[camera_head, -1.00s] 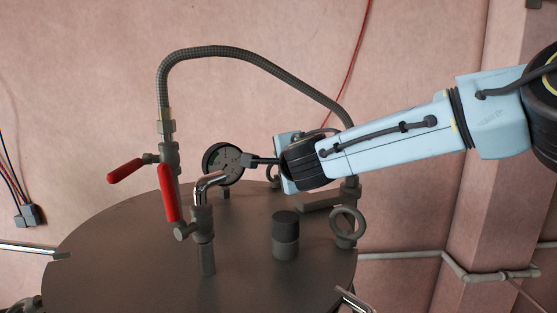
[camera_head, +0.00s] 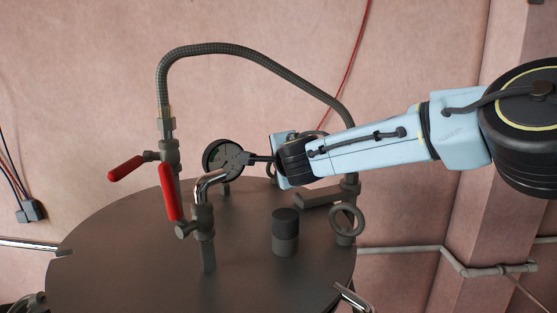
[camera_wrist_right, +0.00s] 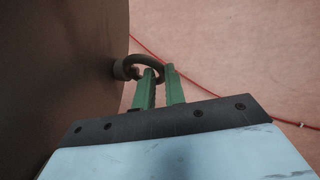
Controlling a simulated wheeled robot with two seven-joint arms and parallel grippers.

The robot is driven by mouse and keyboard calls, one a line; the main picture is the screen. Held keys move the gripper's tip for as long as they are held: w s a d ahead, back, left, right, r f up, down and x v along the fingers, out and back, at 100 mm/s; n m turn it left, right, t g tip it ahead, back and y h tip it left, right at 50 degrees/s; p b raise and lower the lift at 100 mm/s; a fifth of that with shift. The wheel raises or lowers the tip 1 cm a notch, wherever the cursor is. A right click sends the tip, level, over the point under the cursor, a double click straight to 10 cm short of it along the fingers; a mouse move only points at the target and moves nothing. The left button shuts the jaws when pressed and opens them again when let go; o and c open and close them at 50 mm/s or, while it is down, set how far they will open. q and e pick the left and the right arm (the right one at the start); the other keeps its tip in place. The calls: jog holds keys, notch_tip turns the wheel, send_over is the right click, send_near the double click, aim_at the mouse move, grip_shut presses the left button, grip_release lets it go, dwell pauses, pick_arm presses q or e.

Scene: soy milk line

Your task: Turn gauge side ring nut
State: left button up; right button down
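The pressure gauge (camera_head: 222,158) stands on the lid in the head view, its round face toward the left. The ring nut on the gauge's side is mostly hidden by my right gripper there. In the right wrist view a dark ring nut (camera_wrist_right: 140,61) shows at the fingertips. My right gripper (camera_wrist_right: 160,72) has its two green fingers apart, with the ring's near side between or just behind the tips; I cannot tell whether they touch it. In the head view my right gripper (camera_head: 262,159) reaches left just beside the gauge. My left gripper is out of view.
The round dark lid (camera_head: 130,250) carries red-handled valves (camera_head: 168,193), a bent pipe (camera_head: 204,190), a black-capped stub (camera_head: 285,225) and another ring nut (camera_head: 346,221) at right. A braided hose (camera_head: 250,58) arches above my right arm. The lid's front is clear.

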jog(key=shift+d+r+y, duration=0.1)
jog(key=shift+y, duration=0.3)
jog(key=n+y, duration=0.1)
jog(key=n+g+y, duration=0.1)
jog(key=n+y, duration=0.1)
jog(key=shift+w+d+g, duration=0.15)
jog(key=shift+d+g, duration=0.15)
jog(key=shift+d, duration=0.05)
jog(key=shift+w+d+n+g+y+b, duration=0.15)
jog(key=shift+n+g+y+b, duration=0.45)
jog(key=shift+n+y, duration=0.7)
jog(key=shift+g, duration=0.3)
jog(key=c, duration=1.5)
grip_release()
jog(key=b+v, duration=0.4)
jog(key=v, duration=0.9)
jog(key=shift+d, duration=0.2)
